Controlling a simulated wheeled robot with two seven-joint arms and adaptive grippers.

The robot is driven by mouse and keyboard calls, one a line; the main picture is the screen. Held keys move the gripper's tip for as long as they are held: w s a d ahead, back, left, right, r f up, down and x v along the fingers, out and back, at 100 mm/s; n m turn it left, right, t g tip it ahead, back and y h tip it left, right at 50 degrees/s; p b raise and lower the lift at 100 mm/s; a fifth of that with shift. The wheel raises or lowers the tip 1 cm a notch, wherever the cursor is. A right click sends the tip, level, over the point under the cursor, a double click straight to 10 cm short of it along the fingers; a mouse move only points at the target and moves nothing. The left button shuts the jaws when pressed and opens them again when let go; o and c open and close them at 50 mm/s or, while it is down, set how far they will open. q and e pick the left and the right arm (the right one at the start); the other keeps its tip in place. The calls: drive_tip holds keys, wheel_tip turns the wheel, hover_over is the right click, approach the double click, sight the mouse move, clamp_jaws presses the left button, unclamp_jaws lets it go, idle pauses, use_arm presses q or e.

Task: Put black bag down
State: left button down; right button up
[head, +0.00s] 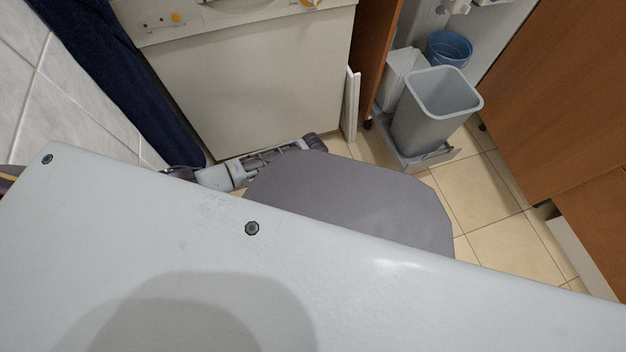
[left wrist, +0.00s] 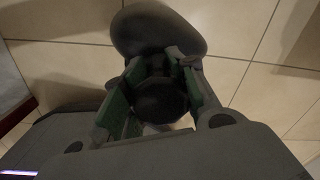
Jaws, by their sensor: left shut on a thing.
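In the left wrist view, my left gripper (left wrist: 158,88) is shut on a dark, rounded black thing, which I take to be the black bag (left wrist: 160,104). It sits between the two green-padded fingers, and its full shape is too dark to make out. Tiled floor shows beyond the fingers. In the head view, part of my left arm shows beyond my own body, above the floor by the white cabinet. The bag cannot be told apart there. My right gripper is in neither view.
A grey bin (head: 437,108) stands at the upper right, with a blue bucket (head: 449,49) behind it. A white cabinet (head: 250,80) is at the back, and brown wooden panels (head: 545,105) at the right. Tiled floor (head: 490,195) is clear in front of the bin.

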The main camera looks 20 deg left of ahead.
use_arm(q)
drive_tip(key=shift+f, duration=0.15)
idle(0.4)
drive_tip(key=c, duration=1.2)
unclamp_jaws()
drive_tip(key=shift+o, duration=0.4)
